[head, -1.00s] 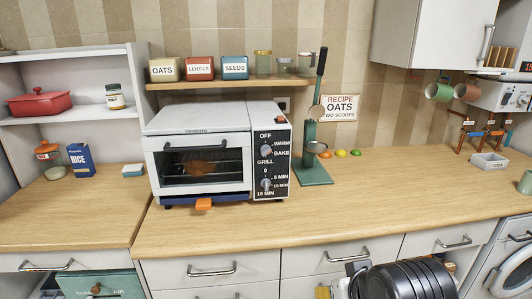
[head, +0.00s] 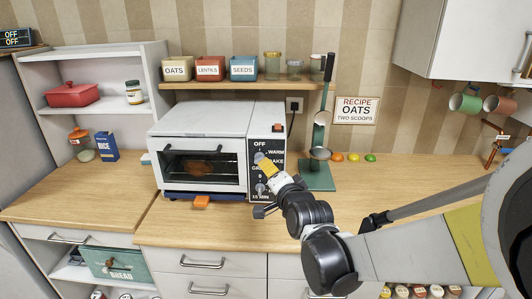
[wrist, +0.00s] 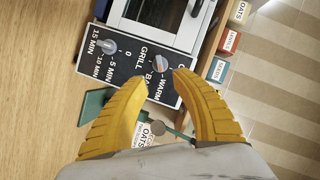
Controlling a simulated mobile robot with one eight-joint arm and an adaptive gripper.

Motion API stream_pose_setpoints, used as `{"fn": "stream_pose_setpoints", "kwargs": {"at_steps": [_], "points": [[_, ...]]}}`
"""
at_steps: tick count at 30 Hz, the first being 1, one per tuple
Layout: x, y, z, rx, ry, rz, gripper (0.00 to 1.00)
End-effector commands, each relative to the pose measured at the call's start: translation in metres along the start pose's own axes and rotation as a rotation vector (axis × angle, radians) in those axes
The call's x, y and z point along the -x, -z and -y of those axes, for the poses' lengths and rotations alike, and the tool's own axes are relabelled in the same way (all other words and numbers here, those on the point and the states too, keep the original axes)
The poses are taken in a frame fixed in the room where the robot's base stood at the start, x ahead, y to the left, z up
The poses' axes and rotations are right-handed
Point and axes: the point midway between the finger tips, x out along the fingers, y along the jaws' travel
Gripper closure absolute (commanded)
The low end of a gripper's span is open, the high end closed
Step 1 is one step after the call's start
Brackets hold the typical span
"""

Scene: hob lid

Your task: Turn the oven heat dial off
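The white toaster oven (head: 200,130) stands on the counter with its glass door shut and a brown item inside. Its black control panel (head: 278,150) is on the right. The upper heat dial (head: 259,158) is grey and partly hidden by my gripper in the head view; the wrist view shows this dial (wrist: 159,64) just beyond the fingertips. Its exact setting cannot be told. The lower timer dial (head: 261,188) also shows in the wrist view (wrist: 109,46). My gripper (head: 265,163) has yellow fingers, spread and empty in the wrist view (wrist: 160,78). Contact with the dial cannot be told.
A green stand with a ladle (head: 318,178) is close to the oven's right side. A shelf (head: 225,85) with labelled bins is above. The counter (head: 200,232) in front is clear.

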Motion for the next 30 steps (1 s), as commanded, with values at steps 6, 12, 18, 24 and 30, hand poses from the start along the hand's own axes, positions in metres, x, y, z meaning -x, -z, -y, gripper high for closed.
{"fn": "stream_pose_setpoints", "kwargs": {"at_steps": [6,12,18,24,30], "points": [[-0.041,-0.001,-0.003,0.003,-0.001,0.001,0.68],[-0.078,-0.001,-0.003,0.004,-0.002,0.001,0.68],[-0.098,-0.001,-0.002,0.004,-0.002,0.001,0.68],[-0.101,0.0,-0.001,0.004,-0.002,0.001,0.68],[-0.1,0.0,-0.001,0.004,-0.002,0.001,0.9]]}}
